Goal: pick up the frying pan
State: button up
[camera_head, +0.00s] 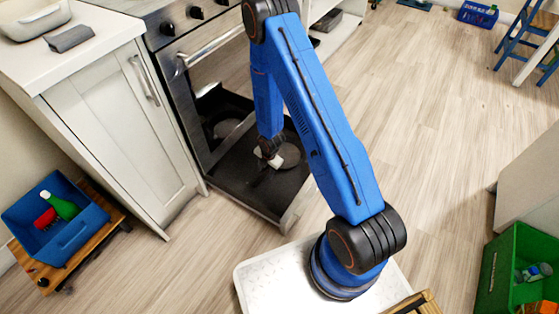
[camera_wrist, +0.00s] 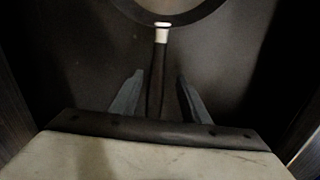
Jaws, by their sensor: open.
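The frying pan (camera_head: 291,155) lies in the dark open drawer (camera_head: 238,185) under the oven. My gripper (camera_head: 273,160) is down in the drawer beside the pan and partly covers it in the head view. In the wrist view the pan's round rim (camera_wrist: 205,14) is at the top edge, mostly cut off. Its dark handle (camera_wrist: 157,75), with a light collar near the pan, runs down between the two fingers of my gripper (camera_wrist: 158,82). The fingers are open, with a gap on both sides of the handle. The handle's far end is hidden behind the gripper body.
The oven front (camera_head: 215,70) rises right behind the drawer, with a bar handle. A white cabinet (camera_head: 120,120) stands at left. A blue crate (camera_head: 70,238) is at lower left and a green crate (camera_head: 500,270) at lower right.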

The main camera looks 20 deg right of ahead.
aim_at(265, 174)
jog(key=shift+w+a+f, duration=0.1)
jog(key=shift+w+f, duration=0.1)
jog(key=shift+f, duration=0.65)
jog(key=shift+w+a+f, duration=0.1)
jog(key=shift+w+f, duration=0.1)
jog(key=shift+f, duration=0.6)
jog(key=shift+w+a+f, duration=0.1)
jog(key=shift+w+f, duration=0.1)
jog(key=shift+f, duration=0.65)
jog(key=shift+c, duration=0.7)
grip_shut()
